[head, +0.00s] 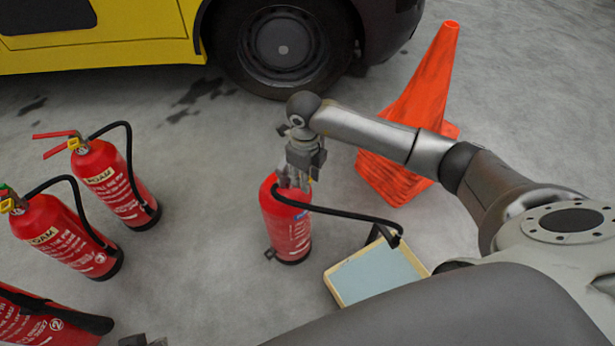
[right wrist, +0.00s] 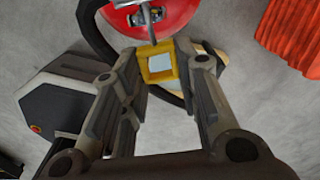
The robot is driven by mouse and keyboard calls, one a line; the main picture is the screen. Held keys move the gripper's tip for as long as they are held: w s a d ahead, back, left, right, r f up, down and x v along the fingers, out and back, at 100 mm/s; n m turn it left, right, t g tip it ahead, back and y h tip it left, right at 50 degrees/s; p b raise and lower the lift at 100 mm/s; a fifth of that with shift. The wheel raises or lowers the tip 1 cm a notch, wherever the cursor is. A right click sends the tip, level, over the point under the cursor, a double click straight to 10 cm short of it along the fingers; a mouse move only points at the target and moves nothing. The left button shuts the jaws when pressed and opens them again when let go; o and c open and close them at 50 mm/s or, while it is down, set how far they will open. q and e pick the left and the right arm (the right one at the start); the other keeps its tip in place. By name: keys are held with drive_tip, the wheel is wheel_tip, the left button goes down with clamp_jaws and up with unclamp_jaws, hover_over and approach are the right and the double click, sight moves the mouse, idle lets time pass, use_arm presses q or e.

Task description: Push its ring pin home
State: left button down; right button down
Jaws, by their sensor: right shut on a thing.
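A red extinguisher (head: 287,232) with a blue label band stands upright on the floor in the middle of the head view. Its black hose (head: 345,213) reaches out to the right. My right gripper (head: 298,180) is over its valve head and hides much of it. In the right wrist view, my right gripper (right wrist: 158,66) is shut on a yellow square ring (right wrist: 157,74) of the pin. A thin metal rod runs from the ring toward the valve (right wrist: 146,16). I cannot tell how deep the pin sits. A dark piece at the bottom edge may be my left gripper (head: 142,341).
Several other red extinguishers stand at the left, two marked FOAM (head: 108,182) (head: 62,237). A shallow tray (head: 336,289) with a pale rim lies right of the middle extinguisher. An orange cone (head: 415,100) stands behind my arm. A yellow vehicle (head: 130,35) is at the back.

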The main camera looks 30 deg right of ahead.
drive_tip(key=shift+w+a+b, duration=0.35)
drive_tip(key=shift+w, duration=0.25)
drive_tip(key=shift+w+a+b, duration=0.3)
drive_tip(key=shift+w+a, duration=0.05)
drive_tip(key=shift+w, duration=0.2)
drive_tip(key=shift+w+p, duration=0.15)
drive_tip(key=shift+p, duration=0.15)
idle(4.6)
drive_tip(key=c, duration=1)
unclamp_jaws()
drive_tip(key=shift+c, duration=0.2)
drive_tip(key=shift+r, duration=0.1)
wheel_tip(320, 180, up, 12)
